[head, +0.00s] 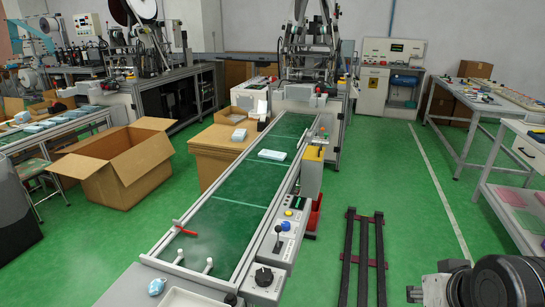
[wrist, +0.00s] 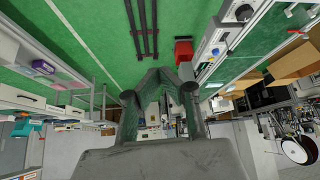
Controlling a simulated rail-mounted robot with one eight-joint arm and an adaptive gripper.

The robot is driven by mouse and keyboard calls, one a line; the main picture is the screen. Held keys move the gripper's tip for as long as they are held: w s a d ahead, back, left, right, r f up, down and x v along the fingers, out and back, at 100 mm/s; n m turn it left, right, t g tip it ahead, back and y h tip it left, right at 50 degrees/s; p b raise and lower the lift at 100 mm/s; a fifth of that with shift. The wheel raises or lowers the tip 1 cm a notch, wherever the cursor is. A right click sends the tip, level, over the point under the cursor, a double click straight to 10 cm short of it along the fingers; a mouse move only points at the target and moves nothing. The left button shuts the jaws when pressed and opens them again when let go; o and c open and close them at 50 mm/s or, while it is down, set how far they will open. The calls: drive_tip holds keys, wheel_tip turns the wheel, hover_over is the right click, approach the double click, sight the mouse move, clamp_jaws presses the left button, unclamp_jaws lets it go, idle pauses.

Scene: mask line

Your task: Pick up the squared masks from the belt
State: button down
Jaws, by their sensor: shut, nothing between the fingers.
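A small stack of light blue and white squared masks (head: 272,154) lies on the green conveyor belt (head: 225,210), towards its far end in the head view. My gripper (wrist: 161,74) is shut and empty in the wrist view, its dark fingertips together. It is well away from the masks, off to the right of the belt. In the head view only part of my dark arm shows at the lower right corner, and the fingertips cannot be made out.
An open cardboard box (head: 115,170) stands left of the belt. A control panel (head: 275,240) with knobs and a lever runs along the belt's right side. Dark rails (head: 362,255) lie on the green floor.

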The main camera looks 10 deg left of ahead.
drive_tip(key=shift+c, duration=1.4)
unclamp_jaws()
